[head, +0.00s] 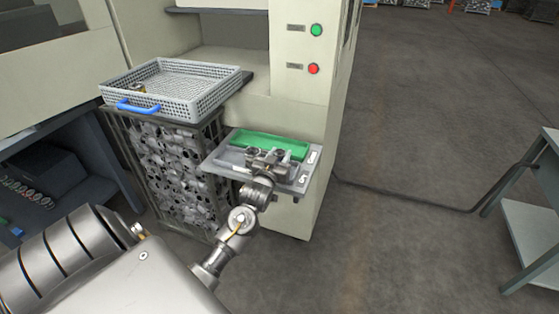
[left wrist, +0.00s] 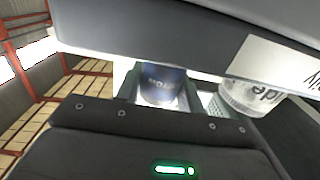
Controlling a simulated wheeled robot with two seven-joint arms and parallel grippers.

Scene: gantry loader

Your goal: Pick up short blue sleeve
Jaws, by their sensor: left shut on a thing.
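My left gripper (head: 268,158) is at the small shelf on the front of the machine, over the grey part of a tray (head: 232,158). In the left wrist view a short blue sleeve (left wrist: 163,86) with pale lettering sits between the fingers, and the gripper is shut on it. In the head view the gripper hides the sleeve. The left wrist view is too close to tell whether the sleeve is clear of the tray. My right gripper is in neither view.
A green bin (head: 262,145) fills the back of the shelf. A pale cylinder (left wrist: 250,98) stands close beside the gripper. A grey mesh basket (head: 205,102) with a blue handle is on the left, above a cage of metal parts (head: 175,165). Open floor lies right.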

